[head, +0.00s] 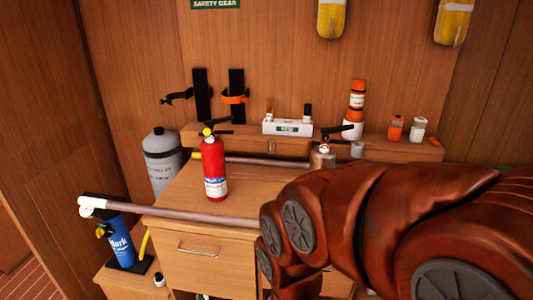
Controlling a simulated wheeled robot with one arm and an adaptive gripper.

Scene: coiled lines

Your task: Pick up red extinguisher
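The red extinguisher (213,165) stands upright on the wooden cabinet top in the head view, left of the middle. It has a white and blue label low on its body, a yellow part on top and a dark handle. My brown arm reaches in from the right and bends downward near the middle, to the right of the extinguisher and apart from it. My gripper does not show.
A grey rail (170,213) runs along the cabinet's front edge. A grey cylinder (161,160) stands to the left and a blue one (118,240) lower left. A copper-coloured extinguisher (322,157) stands by my arm. A shelf behind holds a white box (287,127) and orange containers.

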